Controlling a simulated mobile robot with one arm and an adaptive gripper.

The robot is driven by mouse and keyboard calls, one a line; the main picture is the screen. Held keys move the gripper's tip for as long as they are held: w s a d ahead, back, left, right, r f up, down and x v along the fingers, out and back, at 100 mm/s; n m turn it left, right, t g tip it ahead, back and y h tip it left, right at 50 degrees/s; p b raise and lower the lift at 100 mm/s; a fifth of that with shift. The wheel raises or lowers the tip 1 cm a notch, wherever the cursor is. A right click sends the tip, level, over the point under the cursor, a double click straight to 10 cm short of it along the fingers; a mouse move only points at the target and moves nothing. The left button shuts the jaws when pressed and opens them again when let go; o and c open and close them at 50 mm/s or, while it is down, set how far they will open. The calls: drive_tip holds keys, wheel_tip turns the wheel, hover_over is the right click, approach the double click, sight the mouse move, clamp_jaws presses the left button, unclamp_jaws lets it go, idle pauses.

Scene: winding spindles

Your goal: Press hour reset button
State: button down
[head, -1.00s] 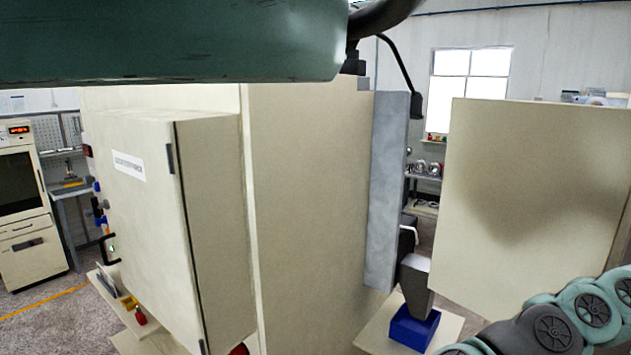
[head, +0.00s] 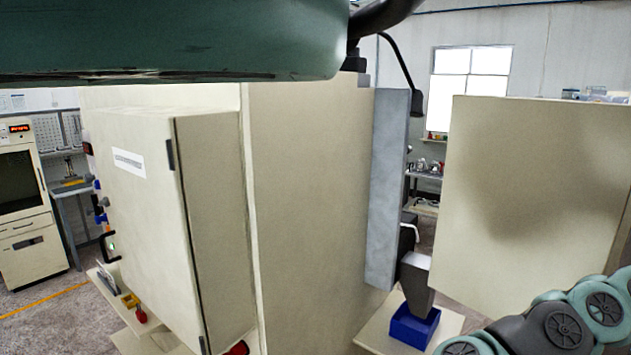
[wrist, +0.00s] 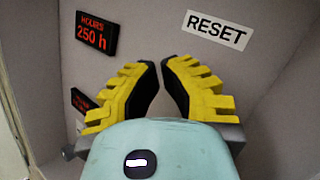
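In the wrist view, my gripper (wrist: 161,64) has yellow ridged fingers with black pads. Its fingertips lean in and nearly meet, with nothing visible between them. It faces a pale panel with a white RESET label (wrist: 216,31) up and to the right of the fingertips. A black display reading HOURS 250 h (wrist: 97,34) is at upper left. No reset button shows; the fingers cover part of the panel. Whether the fingertips touch the panel cannot be told. The gripper is not in the head view.
A second dark display (wrist: 84,101) sits beside the left finger, partly covered. In the head view, a large cream cabinet (head: 305,220) fills the middle, with a labelled box (head: 150,215) on its left. A cream panel (head: 530,170) stands at right. Open floor shows at far left.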

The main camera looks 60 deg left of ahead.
drive_tip(key=shift+w+d, duration=0.1)
drive_tip(key=shift+d, duration=0.4)
idle(0.7)
drive_tip(key=shift+a, duration=0.15)
drive_tip(key=shift+s+a+b, duration=0.25)
drive_tip(key=shift+a+b, duration=0.3)
drive_tip(key=shift+a, duration=0.25)
drive_tip(key=shift+s+a+b, duration=0.25)
drive_tip(key=shift+a+b, duration=0.1)
drive_tip(key=shift+a, duration=0.45)
drive_tip(key=shift+s+a+b, duration=0.3)
drive_tip(key=shift+a+b, duration=0.1)
drive_tip(key=shift+a, duration=0.45)
drive_tip(key=shift+s+a+b, duration=0.25)
drive_tip(key=shift+a+b, duration=0.1)
drive_tip(key=shift+a, duration=0.45)
